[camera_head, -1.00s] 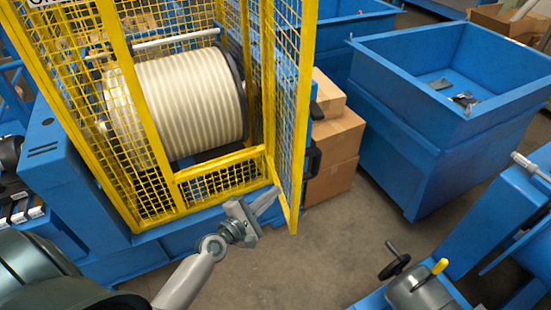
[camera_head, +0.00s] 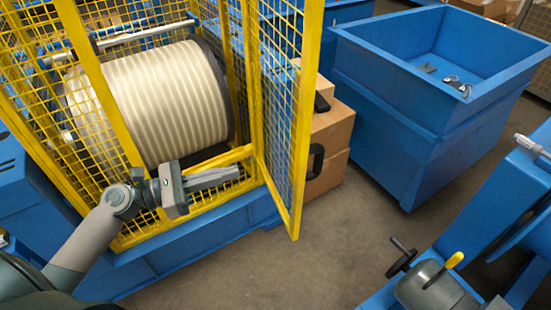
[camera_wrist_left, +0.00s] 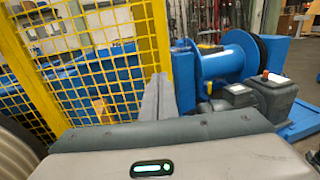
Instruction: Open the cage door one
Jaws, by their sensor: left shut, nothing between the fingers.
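The cage door (camera_head: 285,110) is a yellow-framed mesh panel that stands swung out from the right side of the yellow cage (camera_head: 125,105). My left gripper (camera_head: 237,173) is shut and empty, in front of the cage's lower rail and left of the door. Its fingers point right, toward the door's inner side, and appear apart from it. In the left wrist view the shut fingers (camera_wrist_left: 157,85) overlap a yellow post beside yellow mesh (camera_wrist_left: 95,45); contact cannot be told. My right gripper is not in view.
A large ribbed spool (camera_head: 150,105) sits inside the cage. Cardboard boxes (camera_head: 330,140) and a blue bin (camera_head: 420,110) stand beyond the door. Grey floor (camera_head: 340,235) between is clear.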

